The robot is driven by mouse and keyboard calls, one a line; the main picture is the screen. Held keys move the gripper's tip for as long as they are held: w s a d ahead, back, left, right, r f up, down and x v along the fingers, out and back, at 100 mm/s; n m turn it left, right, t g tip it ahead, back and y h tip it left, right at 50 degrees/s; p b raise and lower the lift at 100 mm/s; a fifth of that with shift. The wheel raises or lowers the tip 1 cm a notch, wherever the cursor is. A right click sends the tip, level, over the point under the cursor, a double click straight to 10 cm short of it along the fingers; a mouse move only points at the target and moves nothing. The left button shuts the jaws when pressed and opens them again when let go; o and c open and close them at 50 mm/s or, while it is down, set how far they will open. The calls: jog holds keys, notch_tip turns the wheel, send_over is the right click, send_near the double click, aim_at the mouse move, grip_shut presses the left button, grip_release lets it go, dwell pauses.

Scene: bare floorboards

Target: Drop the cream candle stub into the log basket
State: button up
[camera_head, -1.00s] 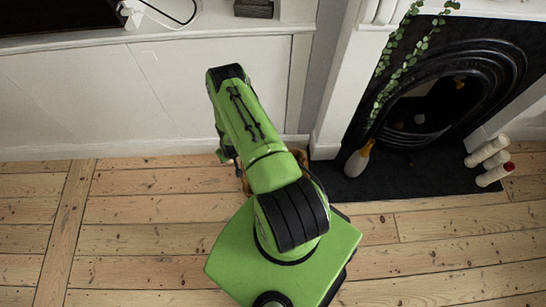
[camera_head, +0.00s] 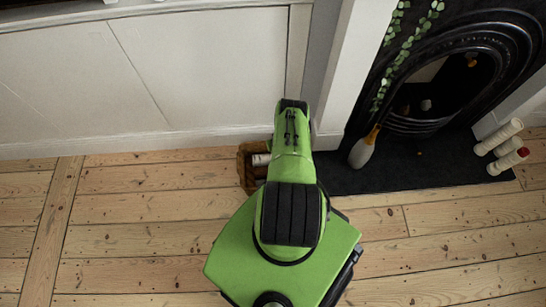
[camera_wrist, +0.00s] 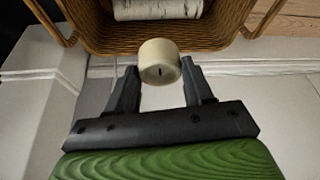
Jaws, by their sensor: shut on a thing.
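The cream candle stub (camera_wrist: 159,62) is a short round piece with a small dark wick mark. It sits between the two dark fingers of my gripper (camera_wrist: 158,72), which are shut on it. The woven brown log basket (camera_wrist: 95,45) fills the top of the wrist view, and the stub overlaps its edge in the picture; the height between them is unclear. In the head view the basket (camera_head: 246,180) stands on the floor beside my arm, partly hidden by it. My arm hides the gripper and the stub in that view.
A pale birch-like log (camera_wrist: 155,9) lies in the basket. To the right are the black fireplace (camera_head: 440,80), a bottle-like object (camera_head: 364,150) with an orange neck on the dark hearth (camera_head: 425,165), and several white cylinders (camera_head: 500,140). White panelling (camera_head: 190,75) stands behind. Floorboards at left are clear.

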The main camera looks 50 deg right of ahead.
jog(key=shift+f, duration=0.75)
jog(key=shift+r, duration=0.1)
jog(key=o, duration=1.1)
jog(key=shift+r, duration=0.15)
jog(key=p+v, duration=0.8)
jog(key=v, duration=0.7)
jog(key=shift+s+r, duration=0.2)
